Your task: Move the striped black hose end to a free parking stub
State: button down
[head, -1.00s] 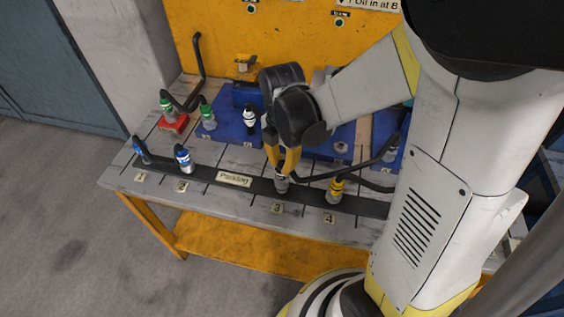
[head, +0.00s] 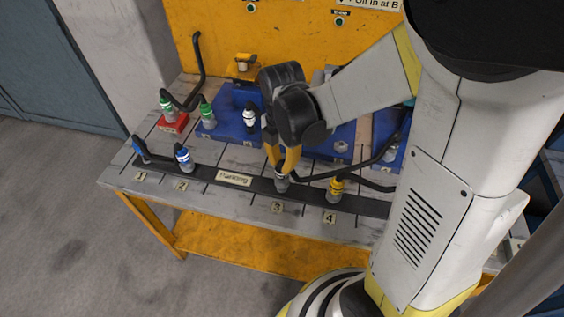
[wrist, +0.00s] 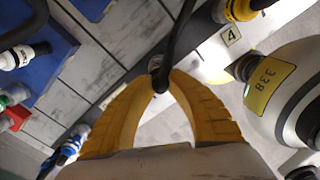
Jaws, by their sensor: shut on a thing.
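My gripper (head: 282,168), with yellow fingers, is shut on a dark hose end (head: 282,185) at parking position 3 on the black strip (head: 226,180). The hose end looks upright at the stub; I cannot tell whether it is fully seated. In the wrist view the gripper (wrist: 160,84) closes around it and a black hose (wrist: 172,45) runs away from between the fingertips. Its stripes are mostly hidden by the fingers. Blue-banded ends stand at positions 1 (head: 140,148) and 2 (head: 184,158), and a yellow one (head: 335,190) at position 4.
A white-and-black fitting (head: 249,118) stands on a blue block (head: 228,98) behind the strip. Green-banded ends (head: 207,115) stand to the left, one on a red block (head: 173,123). Hoses cross the bench right of my gripper. The yellow panel (head: 215,45) rises behind.

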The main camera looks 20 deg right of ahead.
jog(key=shift+f+b, duration=0.6)
jog(key=shift+f, duration=0.2)
jog(key=c, duration=1.4)
grip_release()
jog(key=shift+o, duration=0.2)
notch_tip(320, 180, up, 6)
jog(key=p, duration=0.5)
notch_tip(320, 180, up, 12)
